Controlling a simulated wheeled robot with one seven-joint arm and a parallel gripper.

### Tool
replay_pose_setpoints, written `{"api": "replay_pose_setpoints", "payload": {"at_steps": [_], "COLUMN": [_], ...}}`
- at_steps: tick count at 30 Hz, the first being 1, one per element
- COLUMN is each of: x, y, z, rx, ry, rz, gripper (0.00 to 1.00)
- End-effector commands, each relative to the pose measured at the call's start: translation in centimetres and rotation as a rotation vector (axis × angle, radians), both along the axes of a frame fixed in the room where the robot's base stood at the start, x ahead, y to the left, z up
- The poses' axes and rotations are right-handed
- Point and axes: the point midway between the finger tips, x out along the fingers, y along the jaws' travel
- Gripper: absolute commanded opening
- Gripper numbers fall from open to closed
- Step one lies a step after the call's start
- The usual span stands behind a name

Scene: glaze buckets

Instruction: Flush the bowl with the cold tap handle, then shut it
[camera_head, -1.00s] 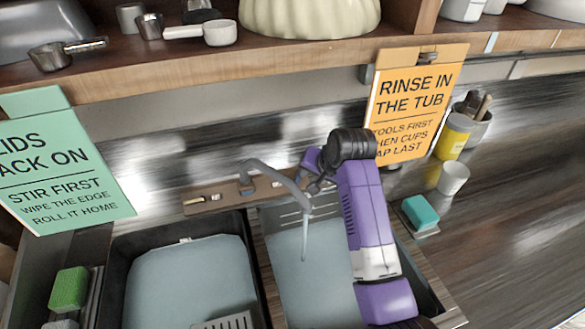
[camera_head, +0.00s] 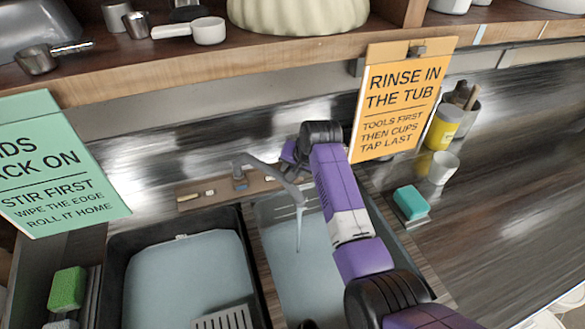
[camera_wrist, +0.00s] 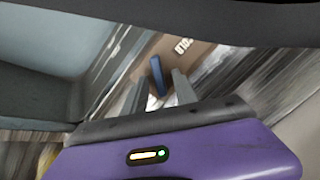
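The grey tap (camera_head: 262,166) arches over the right-hand basin (camera_head: 268,270). A thin stream of water (camera_head: 299,232) runs from its spout into that basin. The blue tap handle (camera_wrist: 157,75) shows in the wrist view beside upside-down lettering that seems to read COLD. My gripper (camera_wrist: 160,88) is open, with one finger on each side of the blue handle and gaps between them; I cannot tell whether either finger touches it. In the head view my arm hides the fingers and the handle. I cannot make out a separate bowl.
A left basin (camera_head: 185,285) holds pale liquid. An orange sign (camera_head: 403,100) stands close behind my arm, and a green sign (camera_head: 55,165) at the left. A teal sponge (camera_head: 411,202), white cup (camera_head: 443,167) and yellow container (camera_head: 444,127) stand right of the basin. A shelf (camera_head: 200,68) runs above.

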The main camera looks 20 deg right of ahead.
Motion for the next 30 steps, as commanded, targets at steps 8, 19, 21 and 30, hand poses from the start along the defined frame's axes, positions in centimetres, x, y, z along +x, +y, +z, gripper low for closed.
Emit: {"api": "replay_pose_setpoints", "payload": {"at_steps": [8,19,21,30], "x": [0.04,0.01,0.02,0.06], "y": [0.0,0.01,0.0,0.06], "z": [-0.07,-0.06,-0.06,-0.02], "rx": [0.0,0.0,-0.004,-0.074], "ry": [0.0,0.0,0.0,0.002], "rz": [0.0,0.001,0.006,0.1], "gripper": [0.3,0.0,0.0,0.0]}}
